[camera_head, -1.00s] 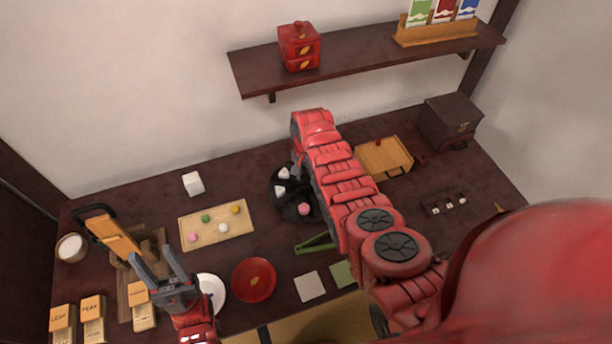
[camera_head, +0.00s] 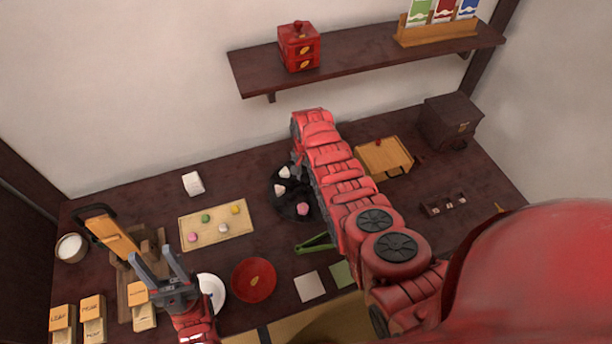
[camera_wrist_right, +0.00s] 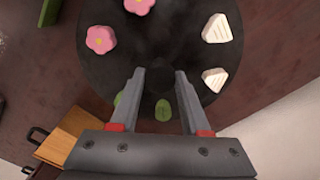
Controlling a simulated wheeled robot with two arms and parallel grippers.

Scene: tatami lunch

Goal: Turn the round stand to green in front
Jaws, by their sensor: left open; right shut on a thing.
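The round dark stand (camera_head: 279,208) sits on the table, partly hidden by my right arm in the head view. In the right wrist view the stand (camera_wrist_right: 110,72) carries two pink flower-shaped sweets (camera_wrist_right: 100,40), two white triangular pieces (camera_wrist_right: 217,28) and green pieces (camera_wrist_right: 163,110). In the head view a pink piece (camera_head: 303,209) is at the front, and white ones are at the left and back. The green is on the wall side, hidden there. My right gripper (camera_wrist_right: 160,78) is shut on the stand's dark centre knob. My left gripper (camera_head: 157,256) is open and empty at the left front.
A wooden box (camera_head: 383,158) stands right. The shelf (camera_head: 370,52) hangs above. A wooden rack (camera_head: 130,275) stands beside my left gripper.

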